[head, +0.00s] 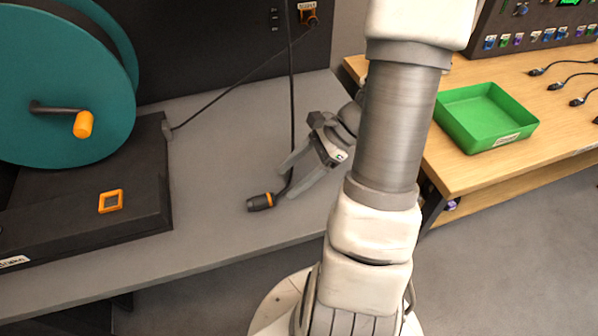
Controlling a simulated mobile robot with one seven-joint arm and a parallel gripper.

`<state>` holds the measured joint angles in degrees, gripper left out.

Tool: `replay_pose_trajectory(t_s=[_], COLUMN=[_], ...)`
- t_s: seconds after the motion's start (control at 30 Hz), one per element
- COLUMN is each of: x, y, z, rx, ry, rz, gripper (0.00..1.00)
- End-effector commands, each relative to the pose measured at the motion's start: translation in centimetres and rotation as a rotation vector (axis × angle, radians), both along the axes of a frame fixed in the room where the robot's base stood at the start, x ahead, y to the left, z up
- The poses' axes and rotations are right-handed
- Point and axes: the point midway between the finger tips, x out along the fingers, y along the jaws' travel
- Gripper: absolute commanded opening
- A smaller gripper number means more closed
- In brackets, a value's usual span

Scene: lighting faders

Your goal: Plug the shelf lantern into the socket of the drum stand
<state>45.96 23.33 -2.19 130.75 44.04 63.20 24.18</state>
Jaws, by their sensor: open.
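A dark plug (260,202) with an orange ring lies on the grey bench. Its black cable (291,90) runs up out of the top of the picture. The shelf lantern itself is not in view. My gripper (287,181) is open just right of the plug, its two fingers pointing left. The cable end of the plug appears between or beside the fingertips; I cannot tell whether they touch. The drum stand (80,238) is a black base under a teal drum (60,85). Its orange-framed square socket (110,201) faces up and looks empty.
A thin cable runs from the drum stand to an orange wall outlet (308,17). An orange crank handle (83,125) sticks out from the drum. Bench space between plug and stand is clear. A green tray (530,128) sits on the wooden table at right. My arm hides the bench's right part.

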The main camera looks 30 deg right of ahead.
Motion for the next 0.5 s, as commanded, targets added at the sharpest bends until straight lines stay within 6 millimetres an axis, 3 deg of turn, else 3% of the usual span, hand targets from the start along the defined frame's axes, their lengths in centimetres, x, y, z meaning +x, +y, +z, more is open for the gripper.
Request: replay_pose_trajectory(t_s=[0.1, 0.5], x=[0.3, 1.2], y=[1.3, 4.3], z=[-1.9, -4.5], rx=[-0.001, -0.002], ry=[-0.001, 0.0], rz=[0.003, 0.002], gripper=[0.72, 0.72])
